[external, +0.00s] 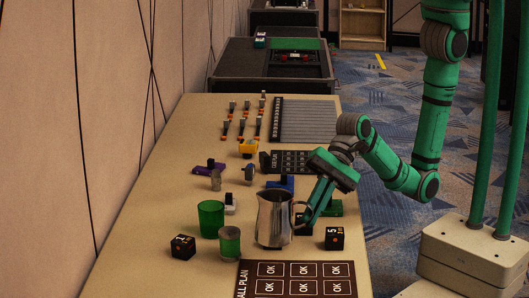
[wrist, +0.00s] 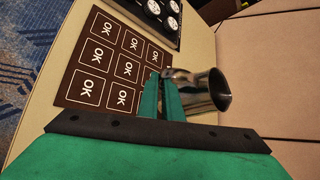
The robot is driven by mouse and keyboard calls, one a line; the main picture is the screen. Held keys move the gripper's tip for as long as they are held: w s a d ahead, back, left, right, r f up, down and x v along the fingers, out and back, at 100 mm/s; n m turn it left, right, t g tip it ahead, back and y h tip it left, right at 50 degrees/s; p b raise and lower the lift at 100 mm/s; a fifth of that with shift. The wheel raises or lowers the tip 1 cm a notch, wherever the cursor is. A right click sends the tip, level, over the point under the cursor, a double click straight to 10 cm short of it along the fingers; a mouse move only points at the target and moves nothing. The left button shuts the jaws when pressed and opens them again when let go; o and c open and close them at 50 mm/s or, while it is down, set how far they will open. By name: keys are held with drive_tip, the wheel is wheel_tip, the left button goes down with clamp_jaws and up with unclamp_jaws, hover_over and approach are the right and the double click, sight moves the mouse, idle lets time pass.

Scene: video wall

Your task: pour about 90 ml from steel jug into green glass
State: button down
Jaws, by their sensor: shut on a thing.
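The steel jug (external: 273,220) stands upright near the front of the table in the external view, its handle to the right. My gripper (external: 303,218) is shut on the jug's handle side. In the wrist view, the green fingers of my gripper (wrist: 162,100) meet the jug (wrist: 208,88), whose dark open mouth faces right. The green glass (external: 210,219) stands upright to the left of the jug, apart from it. I cannot tell whether the jug touches the table, and the liquid inside it is hidden.
A short green cylinder with a grey top (external: 229,243) stands close between glass and jug. Black numbered cubes sit at left (external: 183,247) and right (external: 334,238). A brown OK board (external: 297,279) lies in front. Several small tools and blocks crowd the table behind.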

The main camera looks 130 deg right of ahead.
drive_tip(key=s+d+f+m+h, duration=0.1)
drive_tip(key=s+d+m, duration=0.1)
drive_tip(key=s+d, duration=0.5)
drive_tip(key=shift+d+f+m+h, duration=0.3)
drive_tip(key=shift+d+f, duration=0.1)
drive_tip(key=shift+d, duration=2.1)
drive_tip(key=shift+w+d+r, duration=0.1)
drive_tip(key=shift+w+d, duration=0.05)
drive_tip(key=shift+d, duration=0.05)
drive_tip(key=w+d+r+m+g+y, duration=0.4)
drive_tip(key=d+r+m+y, duration=0.1)
drive_tip(key=d+y, duration=0.3)
drive_tip(key=shift+w+r+m, duration=0.3)
drive_tip(key=shift+w+r, duration=0.1)
drive_tip(key=shift+r, duration=0.2)
drive_tip(key=shift+w+d+r+b, duration=0.1)
drive_tip(key=shift+d+r+b, duration=0.1)
drive_tip(key=shift+d+b, duration=0.1)
drive_tip(key=shift+w+d+r+m+g+y, duration=0.2)
drive_tip(key=shift+d+r+m+g+y, duration=0.15)
drive_tip(key=shift+y, duration=0.25)
